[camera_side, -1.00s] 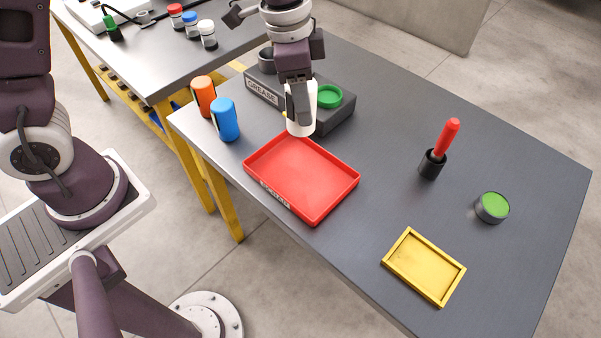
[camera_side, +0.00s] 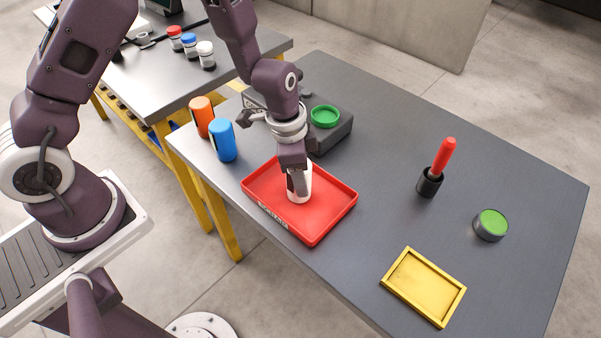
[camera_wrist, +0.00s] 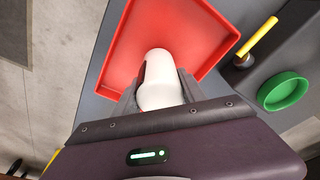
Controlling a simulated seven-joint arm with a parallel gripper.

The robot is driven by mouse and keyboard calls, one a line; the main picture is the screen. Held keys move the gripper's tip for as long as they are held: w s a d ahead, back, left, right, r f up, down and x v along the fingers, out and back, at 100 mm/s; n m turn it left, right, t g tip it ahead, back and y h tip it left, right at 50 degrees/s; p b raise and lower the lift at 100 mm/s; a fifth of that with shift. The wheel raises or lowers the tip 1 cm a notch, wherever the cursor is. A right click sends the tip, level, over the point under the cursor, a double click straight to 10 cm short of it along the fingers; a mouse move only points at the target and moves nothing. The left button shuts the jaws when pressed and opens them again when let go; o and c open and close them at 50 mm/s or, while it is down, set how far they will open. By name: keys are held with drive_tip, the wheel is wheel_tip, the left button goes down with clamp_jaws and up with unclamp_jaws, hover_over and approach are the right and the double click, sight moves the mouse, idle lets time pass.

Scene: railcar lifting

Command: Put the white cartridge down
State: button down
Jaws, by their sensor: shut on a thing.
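The white cartridge (camera_side: 304,184) is upright in my gripper (camera_side: 297,186), inside the outline of the red tray (camera_side: 334,212). Its lower end appears at or just above the tray floor; I cannot tell whether it touches. In the wrist view the cartridge (camera_wrist: 160,78) sits between the fingers of my gripper (camera_wrist: 158,96), with the red tray (camera_wrist: 205,35) beyond it. My gripper is shut on the cartridge.
Blue (camera_side: 222,140) and orange (camera_side: 201,117) cartridges stand left of the tray. A red-handled tool in a black holder (camera_side: 430,183), a green-topped tin (camera_side: 490,225) and a yellow frame (camera_side: 424,287) are to the right.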

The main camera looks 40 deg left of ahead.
drive_tip(key=shift+f, duration=0.1)
drive_tip(key=c, duration=0.7)
unclamp_jaws()
drive_tip(key=shift+o, duration=0.2)
drive_tip(key=r, duration=0.4)
drive_tip(key=s+a+r, duration=0.1)
drive_tip(key=r, duration=0.7)
drive_tip(key=shift+s+a+r, duration=0.2)
drive_tip(key=shift+r, duration=0.1)
drive_tip(key=s+a+r+n+t, duration=0.1)
drive_tip(key=s+a+r+n, duration=0.15)
drive_tip(key=r, duration=0.35)
drive_tip(key=s+a+r+n+t, duration=0.1)
drive_tip(key=s+r, duration=0.3)
drive_tip(key=r, duration=0.1)
drive_tip(key=s+a+r+n+t, duration=0.1)
drive_tip(key=s+a+r+n, duration=0.1)
drive_tip(key=s, duration=0.4)
drive_tip(key=s+a+r+n+t+y, duration=0.1)
drive_tip(key=s+a+r+n, duration=0.1)
drive_tip(key=s, duration=0.4)
drive_tip(key=shift+s+r+n, duration=0.2)
drive_tip(key=shift+s+n, duration=0.2)
drive_tip(key=shift+n, duration=0.35)
